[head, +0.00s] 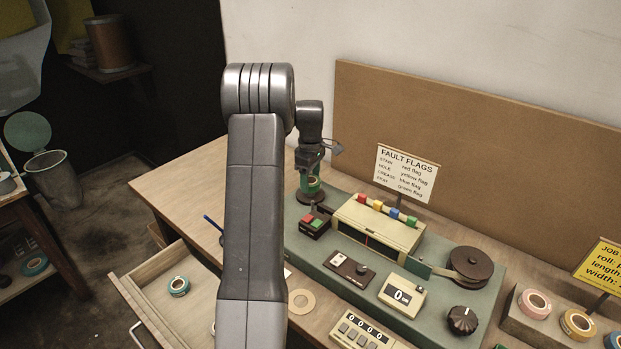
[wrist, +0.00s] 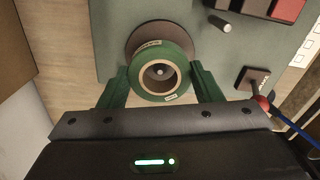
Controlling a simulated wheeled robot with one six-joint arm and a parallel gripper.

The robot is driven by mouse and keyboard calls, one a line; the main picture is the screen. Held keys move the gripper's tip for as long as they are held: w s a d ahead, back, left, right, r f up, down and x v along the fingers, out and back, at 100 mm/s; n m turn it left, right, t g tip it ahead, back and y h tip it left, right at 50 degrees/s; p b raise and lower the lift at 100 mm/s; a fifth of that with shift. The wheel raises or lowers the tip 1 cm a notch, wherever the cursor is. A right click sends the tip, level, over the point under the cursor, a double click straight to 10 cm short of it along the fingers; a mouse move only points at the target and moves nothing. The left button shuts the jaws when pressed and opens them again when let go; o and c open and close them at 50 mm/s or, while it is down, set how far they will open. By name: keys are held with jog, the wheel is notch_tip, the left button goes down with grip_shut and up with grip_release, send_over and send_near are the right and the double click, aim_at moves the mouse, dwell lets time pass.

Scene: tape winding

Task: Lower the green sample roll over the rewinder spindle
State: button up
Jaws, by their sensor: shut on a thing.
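The green sample roll (wrist: 184,84) is held between the two green fingers of my gripper (wrist: 161,88) in the wrist view. Its pale core is open toward the camera, and the spindle tip (wrist: 160,72) shows inside the hole, a little above its middle. The brown spindle disc (wrist: 134,42) lies behind the roll. In the head view my gripper (head: 310,178) points down at the far left of the machine, with the roll (head: 312,184) just over the brown disc (head: 310,198). I cannot tell how far down the spindle the roll is.
The green machine deck (head: 318,252) carries red and green buttons (head: 314,222), a cream flag box (head: 378,226) and a second brown reel (head: 470,264). A fault flags sign (head: 406,172) stands behind. An open drawer (head: 150,303) holds a teal roll (head: 179,286).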

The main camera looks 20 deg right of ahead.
jog(key=shift+f, duration=0.2)
jog(key=shift+f+b, duration=0.65)
jog(key=shift+f, duration=0.4)
jog(key=o, duration=1.4)
jog(key=shift+c, duration=0.2)
jog(key=shift+r, duration=0.1)
jog(key=shift+r+p, duration=2.55)
jog(key=shift+r, duration=0.9)
